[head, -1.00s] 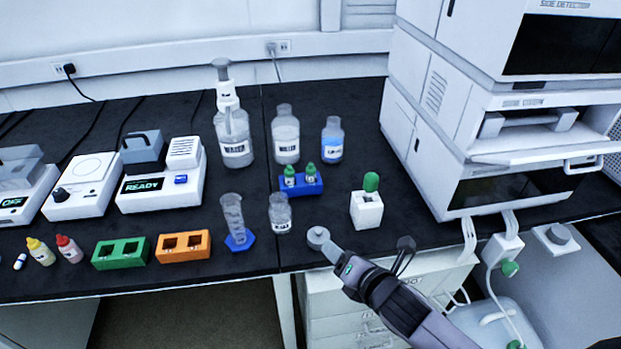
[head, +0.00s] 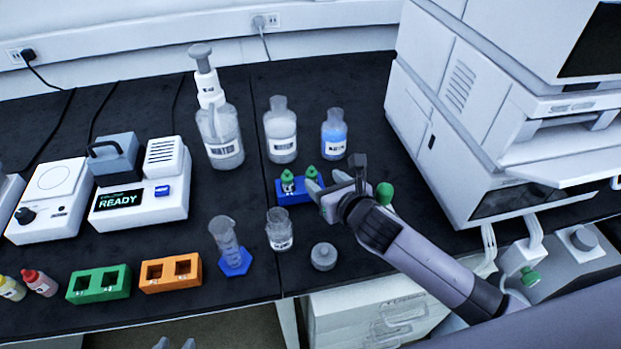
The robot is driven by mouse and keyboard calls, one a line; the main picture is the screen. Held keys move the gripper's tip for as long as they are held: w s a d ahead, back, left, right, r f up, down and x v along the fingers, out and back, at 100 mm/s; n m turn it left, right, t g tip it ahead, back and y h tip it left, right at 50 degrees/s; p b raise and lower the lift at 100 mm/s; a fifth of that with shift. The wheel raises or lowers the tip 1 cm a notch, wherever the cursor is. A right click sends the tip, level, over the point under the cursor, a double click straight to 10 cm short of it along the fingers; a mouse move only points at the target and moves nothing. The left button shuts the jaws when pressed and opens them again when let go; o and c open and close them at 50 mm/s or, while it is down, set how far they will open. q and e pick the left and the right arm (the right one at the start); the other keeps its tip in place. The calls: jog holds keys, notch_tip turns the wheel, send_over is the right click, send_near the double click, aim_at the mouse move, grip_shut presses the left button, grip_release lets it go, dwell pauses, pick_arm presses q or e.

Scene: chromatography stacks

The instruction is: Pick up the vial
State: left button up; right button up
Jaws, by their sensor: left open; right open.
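Two green-capped vials stand upright in a blue rack: a left vial (head: 287,182) and a right vial (head: 311,173). The blue rack (head: 294,197) is partly covered by my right gripper. A third green cap (head: 385,192) shows just behind my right arm, and the white block under it is mostly hidden. My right gripper (head: 336,179) is open and empty at the right end of the blue rack, close to the right vial; I cannot tell whether it touches. My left gripper (head: 174,344) shows only its fingertips at the bottom edge, apart and empty.
Behind the rack stand a pump bottle (head: 222,135), a clear bottle (head: 280,140) and a blue-liquid bottle (head: 334,138). In front are a glass jar (head: 279,232), a grey lid (head: 323,257), a cylinder (head: 226,238) and an orange rack (head: 171,274). A white instrument stack (head: 440,125) stands right.

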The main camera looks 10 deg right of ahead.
aim_at(314, 177)
jog(key=shift+f+b+x, duration=0.15)
jog(key=shift+b+x, duration=0.05)
jog(key=shift+x, duration=1.25)
jog(key=shift+f+b+x, duration=0.15)
jog(key=shift+x, duration=1.3)
jog(key=shift+s+a, duration=0.1)
jog(key=shift+s, duration=0.05)
grip_shut()
